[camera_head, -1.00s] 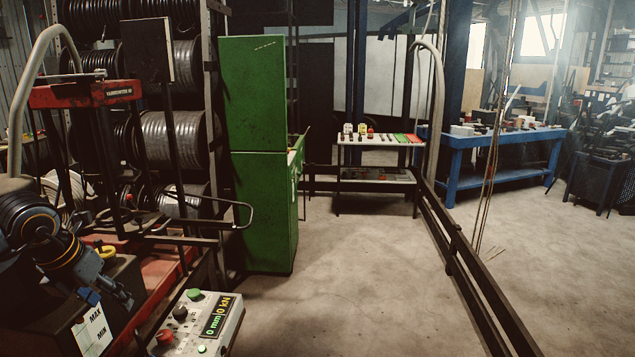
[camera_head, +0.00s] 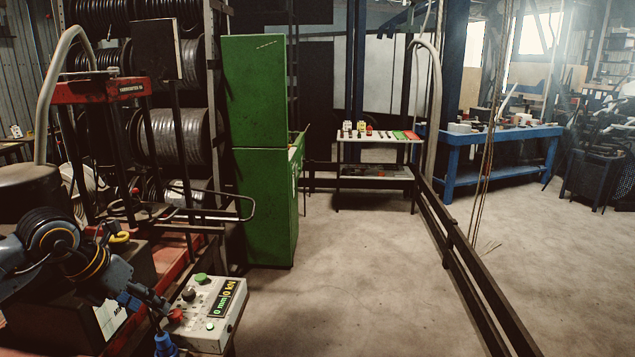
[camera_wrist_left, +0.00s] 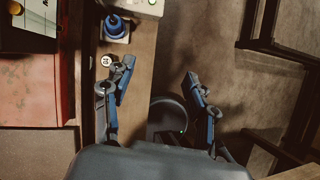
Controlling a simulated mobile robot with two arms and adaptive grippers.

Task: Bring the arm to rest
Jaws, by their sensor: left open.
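My left arm comes in at the lower left of the head view. Its gripper (camera_head: 150,302) is beside the left edge of the control box (camera_head: 207,314). In the left wrist view the two blue and grey fingers of the gripper (camera_wrist_left: 158,78) stand wide apart with nothing between them. A blue knob-like part on a pale square base (camera_wrist_left: 116,27) is ahead of the left finger, on a brown surface (camera_wrist_left: 139,60). My right gripper is in neither view.
A red machine frame (camera_head: 98,91) and hose reels (camera_head: 172,137) stand at the left. A green cabinet (camera_head: 262,150) stands beyond. A small table (camera_head: 378,142) and a blue workbench (camera_head: 500,137) are at the back. A dark rail (camera_head: 455,245) crosses the floor; the floor before the cabinet is clear.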

